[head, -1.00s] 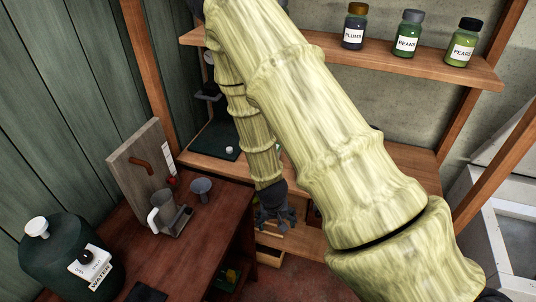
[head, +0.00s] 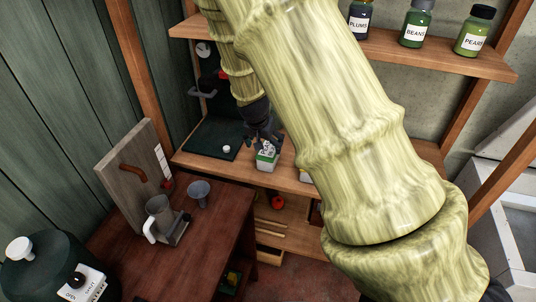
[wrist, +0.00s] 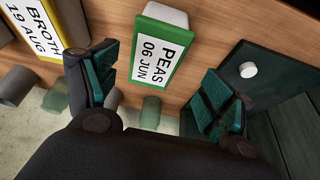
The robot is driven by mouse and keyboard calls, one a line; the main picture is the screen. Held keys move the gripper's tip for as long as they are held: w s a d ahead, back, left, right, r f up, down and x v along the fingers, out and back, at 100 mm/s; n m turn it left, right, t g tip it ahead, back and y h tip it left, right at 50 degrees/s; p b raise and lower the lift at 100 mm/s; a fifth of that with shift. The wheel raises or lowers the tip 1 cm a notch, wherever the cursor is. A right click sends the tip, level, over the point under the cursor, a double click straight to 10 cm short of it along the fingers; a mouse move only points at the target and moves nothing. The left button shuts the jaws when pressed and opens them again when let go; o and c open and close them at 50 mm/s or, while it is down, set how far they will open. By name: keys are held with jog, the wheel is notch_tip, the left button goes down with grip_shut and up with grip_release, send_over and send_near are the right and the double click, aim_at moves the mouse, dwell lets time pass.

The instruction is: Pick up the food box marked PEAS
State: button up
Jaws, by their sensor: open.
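The PEAS box (wrist: 160,50) is green and white, with a label reading "PEAS 06 JUN" in the wrist view. It stands on the wooden shelf and also shows in the head view (head: 267,160), just below my gripper (head: 262,138). In the wrist view my gripper (wrist: 160,92) is open, with one teal-padded finger on each side of the box's near end. The box appears between the fingers with gaps on both sides. I cannot tell how far the fingertips are from it in depth.
A yellow-edged BROTH box (wrist: 38,28) is close beside my left finger in the wrist view. Jars (head: 417,28) stand on the upper shelf. A red-brown table (head: 215,232) is in front.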

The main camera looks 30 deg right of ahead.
aim_at(268, 149)
jog(key=shift+x, duration=1.15)
jog(key=shift+s+d+p+x, duration=0.15)
jog(key=shift+p+x, duration=0.5)
jog(key=shift+x, duration=0.25)
jog(key=shift+s+d+p+x, duration=0.1)
jog(key=shift+d+p+x, duration=0.05)
jog(key=shift+p+x, duration=0.65)
jog(key=shift+x, duration=0.9)
jog(key=shift+f, duration=0.25)
jog(key=c, duration=1.3)
jog(key=shift+c, duration=0.7)
jog(key=shift+r, duration=0.2)
